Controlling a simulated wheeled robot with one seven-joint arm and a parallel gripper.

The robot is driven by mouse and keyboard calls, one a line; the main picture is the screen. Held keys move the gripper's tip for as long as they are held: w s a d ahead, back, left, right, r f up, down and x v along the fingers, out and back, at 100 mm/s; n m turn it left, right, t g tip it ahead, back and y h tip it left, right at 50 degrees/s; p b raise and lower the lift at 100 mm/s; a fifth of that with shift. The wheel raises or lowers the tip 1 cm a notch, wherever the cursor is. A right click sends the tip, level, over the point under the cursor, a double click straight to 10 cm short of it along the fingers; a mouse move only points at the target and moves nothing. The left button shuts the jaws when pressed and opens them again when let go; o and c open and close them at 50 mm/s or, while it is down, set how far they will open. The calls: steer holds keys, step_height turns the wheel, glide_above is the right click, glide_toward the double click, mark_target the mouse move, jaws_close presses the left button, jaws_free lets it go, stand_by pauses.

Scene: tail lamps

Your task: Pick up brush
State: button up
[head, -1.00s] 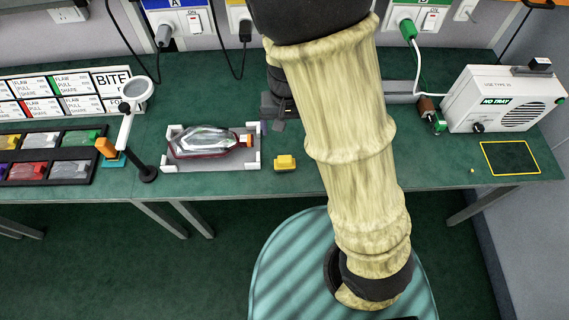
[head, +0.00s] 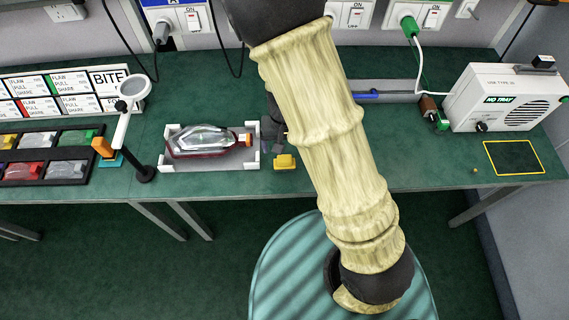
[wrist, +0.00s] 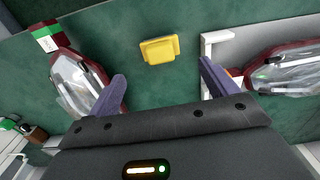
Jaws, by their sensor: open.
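No object is plainly recognisable as a brush. A thin blue-handled thing (head: 367,93) lies on the long grey tray (head: 400,88) at the back of the bench, partly hidden by my arm; it may be the brush. A small yellow block-like thing (head: 285,162) lies on the green bench, right of the white-cornered lamp holder; it also shows in the wrist view (wrist: 158,50). My gripper (wrist: 162,72) is open and empty, its two purple-grey fingers apart, with the yellow thing beyond them. In the head view, my gripper (head: 273,136) is near the holder's right end.
A tail lamp (head: 205,141) lies in the holder (head: 228,166). A second lamp (wrist: 82,85) shows left in the wrist view. A magnifier stand (head: 145,172) and parts rack (head: 85,165) are at left. A white radio-like box (head: 507,97) stands right.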

mark_target(284, 158)
steer(key=shift+f, duration=1.45)
steer(key=shift+s+a+f+b, duration=0.1)
steer(key=shift+f+b, duration=0.35)
steer(key=shift+f, duration=0.9)
steer(key=shift+s+f+b, duration=0.1)
steer(key=shift+f+b, duration=0.3)
steer(key=shift+f, duration=0.9)
steer(key=c, duration=1.1)
steer(key=shift+o, duration=0.2)
steer(key=shift+r, duration=0.1)
steer(key=shift+r, duration=0.1)
